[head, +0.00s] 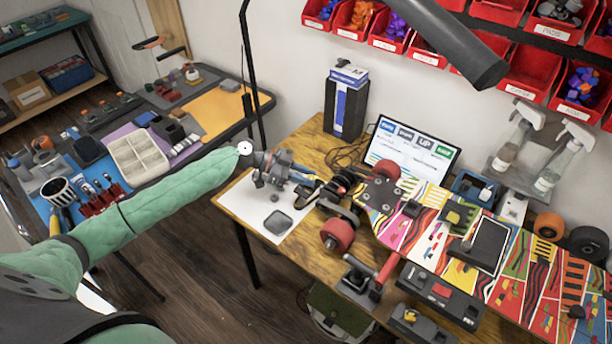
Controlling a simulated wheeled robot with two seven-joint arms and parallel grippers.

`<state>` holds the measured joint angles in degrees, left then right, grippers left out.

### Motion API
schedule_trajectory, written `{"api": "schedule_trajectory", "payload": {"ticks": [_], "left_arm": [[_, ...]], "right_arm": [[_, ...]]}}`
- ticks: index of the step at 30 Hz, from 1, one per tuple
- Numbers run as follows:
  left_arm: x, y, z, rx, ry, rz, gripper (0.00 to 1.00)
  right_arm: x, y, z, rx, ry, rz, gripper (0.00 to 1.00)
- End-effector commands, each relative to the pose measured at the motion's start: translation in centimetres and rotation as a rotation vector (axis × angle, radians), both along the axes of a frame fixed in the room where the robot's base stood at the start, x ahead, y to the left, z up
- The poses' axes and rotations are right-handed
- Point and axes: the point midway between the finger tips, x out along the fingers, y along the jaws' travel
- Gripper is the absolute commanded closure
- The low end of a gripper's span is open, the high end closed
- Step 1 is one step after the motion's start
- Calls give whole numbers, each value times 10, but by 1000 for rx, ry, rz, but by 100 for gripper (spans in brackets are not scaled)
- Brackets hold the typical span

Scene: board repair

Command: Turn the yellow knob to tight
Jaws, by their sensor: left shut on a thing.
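My left gripper (284,172) reaches in from the left over the left end of the wooden workbench. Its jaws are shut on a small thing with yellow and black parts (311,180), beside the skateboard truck. The gripper hides part of it, and I cannot tell whether it is the yellow knob. The patterned skateboard (430,240) lies on the bench, with a red wheel (337,235) at its near left and another red wheel (386,169) behind. A yellow-topped dark part (455,216) sits on the board. My right gripper is out of view.
A screen (410,146) stands behind the board, with a blue-black box (346,103) to its left. Spray bottles (563,160) stand at the back right. A white sheet (243,207) lies below my gripper. Red bins (480,55) hang above. A dark cylinder (455,42) juts in from above.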

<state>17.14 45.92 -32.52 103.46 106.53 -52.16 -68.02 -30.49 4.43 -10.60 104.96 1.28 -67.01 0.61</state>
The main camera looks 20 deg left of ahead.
Motion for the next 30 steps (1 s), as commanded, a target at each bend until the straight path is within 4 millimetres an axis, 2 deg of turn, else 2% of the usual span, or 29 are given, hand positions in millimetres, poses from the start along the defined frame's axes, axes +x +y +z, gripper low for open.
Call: {"api": "schedule_trajectory", "payload": {"ticks": [5,8,10,18,26,27,30], "left_arm": [[-2,-1,-3,1,0,62,98],[-3,-1,-2,1,1,134,98],[-4,-2,-1,2,0,179,98],[-3,-1,1,-1,-1,265,98],[-3,-1,1,-2,-1,266,98],[-3,-1,1,-2,-1,266,70],[-3,-1,1,-2,-1,266,54]], "right_arm": [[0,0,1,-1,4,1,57],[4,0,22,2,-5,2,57],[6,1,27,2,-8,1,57],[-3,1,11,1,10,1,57],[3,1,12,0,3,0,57],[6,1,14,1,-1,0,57],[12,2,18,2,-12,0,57]]}}
